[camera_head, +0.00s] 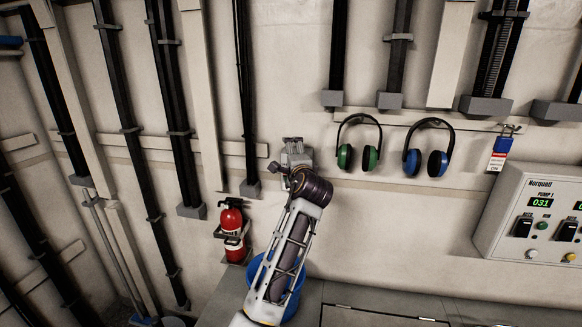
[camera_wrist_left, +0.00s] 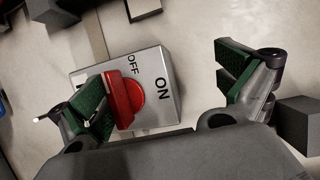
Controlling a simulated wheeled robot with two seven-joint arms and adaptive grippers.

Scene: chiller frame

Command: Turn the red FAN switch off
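The red FAN switch (camera_wrist_left: 125,97) is a rotary handle on a grey plate (camera_wrist_left: 166,72) marked OFF and ON in the left wrist view. The handle's bar lies at the left of its round base; which label it points at I cannot tell. My left gripper (camera_wrist_left: 160,84) is open, its green-padded fingers wide apart on either side of the plate. The left finger is right beside the handle; contact is unclear. In the head view the left gripper (camera_head: 291,172) is at the wall by a small grey box, its fingers mostly hidden. My right gripper is out of view.
Green earmuffs (camera_head: 371,158) and blue earmuffs (camera_head: 437,164) hang to the right of the gripper. A red fire extinguisher (camera_head: 232,230) is at left. A blue bucket (camera_head: 293,308) stands behind my arm. A pump control panel (camera_head: 510,205) is at far right.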

